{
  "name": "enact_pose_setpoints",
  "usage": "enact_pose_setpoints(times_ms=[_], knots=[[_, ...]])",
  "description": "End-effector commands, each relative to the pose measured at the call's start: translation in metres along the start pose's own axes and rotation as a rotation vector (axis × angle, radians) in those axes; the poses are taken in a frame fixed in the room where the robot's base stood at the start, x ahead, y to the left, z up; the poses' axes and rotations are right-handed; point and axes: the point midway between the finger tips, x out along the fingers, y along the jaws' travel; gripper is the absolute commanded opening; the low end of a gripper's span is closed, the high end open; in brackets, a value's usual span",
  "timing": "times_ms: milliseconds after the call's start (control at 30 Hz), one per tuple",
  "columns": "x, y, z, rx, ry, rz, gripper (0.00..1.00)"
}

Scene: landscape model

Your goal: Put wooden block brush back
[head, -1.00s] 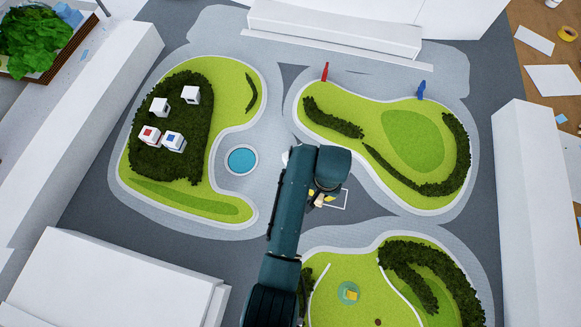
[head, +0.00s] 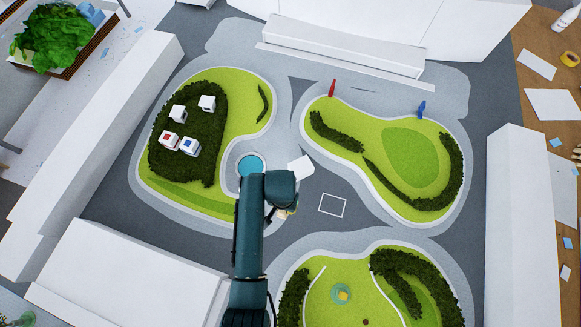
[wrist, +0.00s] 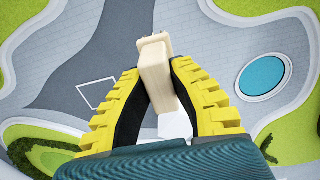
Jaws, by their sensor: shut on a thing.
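My gripper (wrist: 157,74) is shut on the wooden block brush (wrist: 155,56), a pale wood block between the two yellow ribbed fingers in the wrist view. In the head view my gripper (head: 282,213) shows just right of the arm's end, below the round blue pond, with little of the brush visible. A white outlined square (head: 332,204) on the dark road is empty, to the right of my gripper. It also shows left of the brush in the wrist view (wrist: 97,93).
A white block (head: 301,166) stands near the pond (head: 251,165). White cubes (head: 188,147), two with coloured squares, sit on the left hedge. Long white buildings (head: 515,220) border the model.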

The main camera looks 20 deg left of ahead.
Motion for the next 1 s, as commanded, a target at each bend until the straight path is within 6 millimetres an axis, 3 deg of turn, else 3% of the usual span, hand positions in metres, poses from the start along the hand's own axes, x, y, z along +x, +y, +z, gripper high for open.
enact_pose_setpoints(times_ms=[267,1000], knots=[[-0.003,0.000,0.000,0.000,0.000,0.000,0.00],[0.060,0.001,0.000,0.001,0.000,0.000,0.00]])
